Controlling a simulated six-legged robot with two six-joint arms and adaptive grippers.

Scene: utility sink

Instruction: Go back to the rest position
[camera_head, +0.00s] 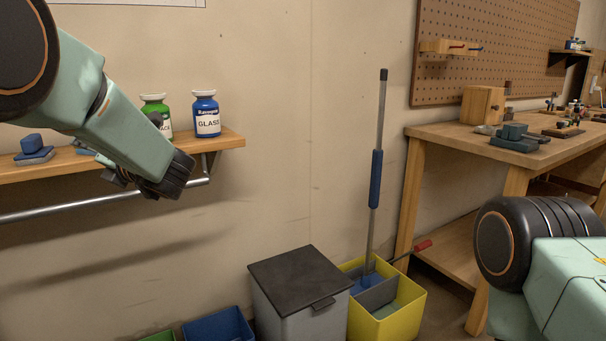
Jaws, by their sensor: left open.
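My left gripper (152,184) is in front of the wall shelf (226,140) on the left, near the metal rail (75,208) under it. Its dark fingers are partly hidden by my pale green arm, and nothing shows held in them. A green bottle (156,112) and a blue bottle with a "GLASS" label (206,114) stand upright on the shelf, just above and behind the gripper. My right arm shows only as links at the lower right; its gripper is out of the picture.
A grey bin with a dark lid (300,275), a yellow bucket (406,310) with a blue-handled pole (377,175), and a blue bin (217,327) stand below. A wooden workbench (465,141) stands at the right under a pegboard (492,50). The wall between shelf and bench is clear.

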